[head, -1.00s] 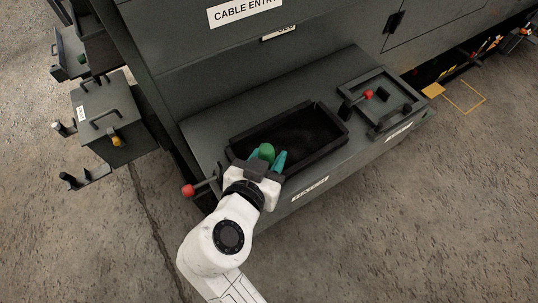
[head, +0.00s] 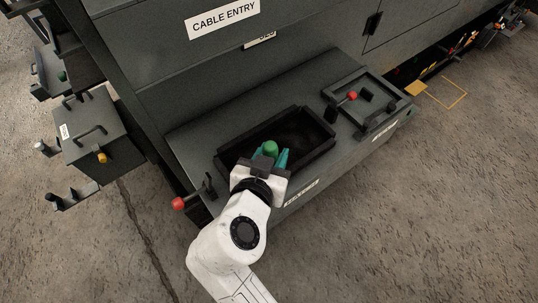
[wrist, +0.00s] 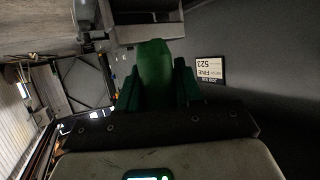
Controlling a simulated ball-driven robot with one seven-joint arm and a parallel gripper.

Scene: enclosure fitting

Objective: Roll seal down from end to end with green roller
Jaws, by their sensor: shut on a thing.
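My gripper (head: 268,158) is shut on the green roller (head: 270,148), with teal fingers on either side of its rounded green end. It is at the front left rim of the open black-rimmed frame (head: 226,158) on the dark ledge. The wrist view shows the green roller (wrist: 154,66) upright between the fingers of my gripper (wrist: 156,88). The lower part of the roller is hidden by the gripper. The seal cannot be made out; the inside of the frame looks dark. I cannot tell whether the roller touches anything.
A red-knobbed lever (head: 178,203) sticks out at the ledge's left end. A dark box with handles (head: 98,140) stands left. The cabinet wall (head: 180,85) rises behind the ledge.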

